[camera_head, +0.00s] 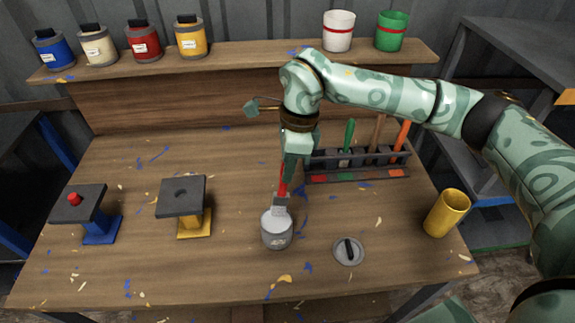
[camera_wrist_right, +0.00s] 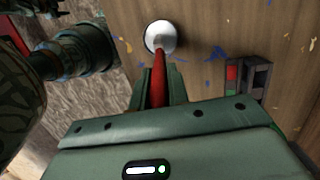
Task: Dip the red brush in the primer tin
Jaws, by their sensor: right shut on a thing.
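My right gripper (camera_head: 290,168) is shut on the red brush (camera_head: 282,187), holding it by its handle, bristle end down. The grey primer tin (camera_head: 277,238) stands upright on the bench, directly below the gripper. The brush's lower end overlaps the tin's mouth; I cannot tell how deep the bristles are. In the right wrist view the red handle (camera_wrist_right: 158,80) runs from between the fingers (camera_wrist_right: 158,88) to the round, pale tin (camera_wrist_right: 152,40). A grey lid (camera_head: 348,257) with a black grip lies flat to the right of the tin. My left gripper is not in view.
A brush rack (camera_head: 358,178) with coloured handles stands behind right. A yellow cup (camera_head: 447,213) stands at the right edge. Two black-topped stands, one blue-based (camera_head: 100,230), one yellow-based (camera_head: 194,222), are at left. Paint pots line the back shelf (camera_head: 240,55). The front bench is clear.

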